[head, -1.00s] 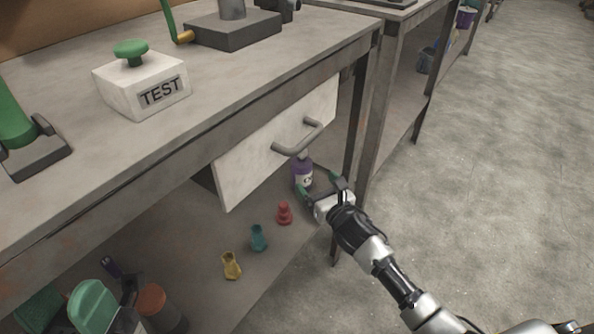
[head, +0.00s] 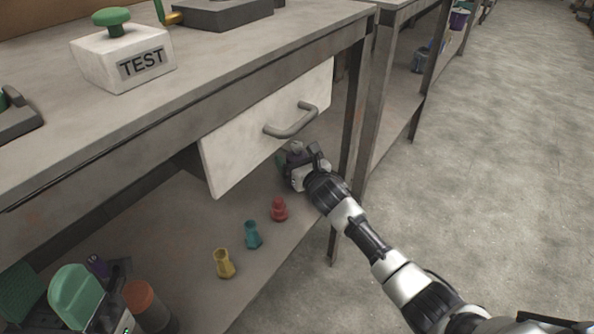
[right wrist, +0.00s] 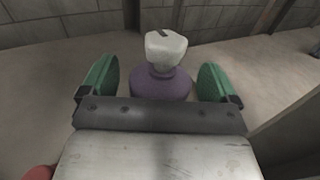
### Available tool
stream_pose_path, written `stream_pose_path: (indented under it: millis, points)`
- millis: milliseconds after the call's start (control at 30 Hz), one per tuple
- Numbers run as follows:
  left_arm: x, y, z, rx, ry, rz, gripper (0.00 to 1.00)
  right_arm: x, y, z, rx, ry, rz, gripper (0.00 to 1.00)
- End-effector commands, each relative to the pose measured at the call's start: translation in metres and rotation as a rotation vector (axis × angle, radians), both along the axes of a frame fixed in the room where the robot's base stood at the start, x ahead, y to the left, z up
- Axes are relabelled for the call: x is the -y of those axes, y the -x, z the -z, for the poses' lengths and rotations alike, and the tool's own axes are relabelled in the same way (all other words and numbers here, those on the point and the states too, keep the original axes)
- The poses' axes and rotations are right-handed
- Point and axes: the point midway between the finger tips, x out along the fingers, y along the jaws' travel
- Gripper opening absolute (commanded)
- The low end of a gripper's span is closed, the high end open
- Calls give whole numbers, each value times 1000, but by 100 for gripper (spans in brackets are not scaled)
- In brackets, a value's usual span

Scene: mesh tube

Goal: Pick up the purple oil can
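The purple oil can (right wrist: 160,88) has a pale grey top and stands on the lower shelf under the drawer. In the right wrist view it is upright between the two green finger pads of my right gripper (right wrist: 157,86), with a narrow gap on each side. In the head view my right gripper (head: 300,165) is at the back right of the lower shelf and hides most of the can; its grey top (head: 296,147) shows.
A white drawer (head: 255,135) with a grey handle (head: 292,121) hangs just above the can. A table leg (head: 357,115) stands close on the right. Red (head: 279,209), teal (head: 252,234) and yellow (head: 224,264) small pieces stand in front on the shelf.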

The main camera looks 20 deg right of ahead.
Motion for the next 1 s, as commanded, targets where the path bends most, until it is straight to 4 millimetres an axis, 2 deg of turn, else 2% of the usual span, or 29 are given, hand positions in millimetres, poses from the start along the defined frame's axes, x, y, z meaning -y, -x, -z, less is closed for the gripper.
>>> stream_pose_path:
  millis: [33,400,767,833,933,1000]
  points:
    - [0,0,0,0,0,0,52,0,0,0,0,0,0,84]
    - [0,0,0,1,0,0,52,0,0,-1,2,0,0,30]
    - [0,1,-4,2,2,1,52,0,0,-7,2,2,0,30]
    - [0,2,-7,2,4,1,52,1,0,-14,3,0,0,30]
    - [-1,5,3,-55,1,2,52,1,0,-29,5,3,0,30]
    - [-2,9,-1,-71,3,4,52,1,-1,-47,6,3,-1,30]
